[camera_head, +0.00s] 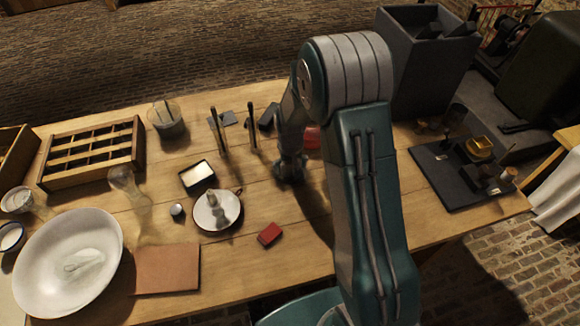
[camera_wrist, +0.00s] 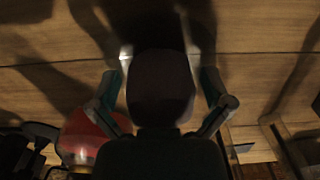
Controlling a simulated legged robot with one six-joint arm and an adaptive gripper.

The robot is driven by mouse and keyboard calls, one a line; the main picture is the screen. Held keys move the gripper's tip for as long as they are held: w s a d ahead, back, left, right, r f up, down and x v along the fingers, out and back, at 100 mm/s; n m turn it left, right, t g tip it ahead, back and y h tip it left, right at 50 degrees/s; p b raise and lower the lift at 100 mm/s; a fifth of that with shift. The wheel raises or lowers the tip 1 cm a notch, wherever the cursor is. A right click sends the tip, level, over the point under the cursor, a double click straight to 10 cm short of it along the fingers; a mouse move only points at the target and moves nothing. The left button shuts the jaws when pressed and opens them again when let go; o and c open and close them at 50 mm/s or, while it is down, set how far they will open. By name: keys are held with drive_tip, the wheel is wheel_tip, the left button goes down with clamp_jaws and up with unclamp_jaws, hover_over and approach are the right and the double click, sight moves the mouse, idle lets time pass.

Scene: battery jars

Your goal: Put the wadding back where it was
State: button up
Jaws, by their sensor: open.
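I cannot tell for sure which thing is the wadding. A pale, soft-looking piece (camera_head: 85,262) lies in the large white bowl (camera_head: 40,240) at the front left, and may be it. My gripper shows in the wrist view (camera_wrist: 158,62), fingers apart over bare table boards, with nothing seen between them. In the head view my wrist (camera_head: 290,168) is low over the middle of the table, and the fingertips cannot be made out. A red object (camera_wrist: 85,140) is beside the left finger in the wrist view; a red thing (camera_head: 312,137) also shows behind my arm.
A wooden compartment tray (camera_head: 92,152), a glass jar (camera_head: 167,120), a small dark box with white inside (camera_head: 197,174), a saucer (camera_head: 218,208) and a red block (camera_head: 270,234) stand left of my arm. Two upright rods (camera_head: 219,131) are close by. A black board (camera_head: 450,175) is right.

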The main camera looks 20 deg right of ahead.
wheel_tip(320, 180, up, 12)
drive_tip(key=shift+r, duration=0.1)
drive_tip(key=s+r+t, duration=0.3)
drive_tip(key=s+r, duration=0.8)
drive_tip(key=r, duration=0.3)
drive_tip(key=s+r+t, duration=0.2)
drive_tip(key=s+r, duration=0.1)
drive_tip(key=s, duration=1.1)
drive_tip(key=shift+r+t, duration=0.15)
drive_tip(key=shift+t, duration=0.15)
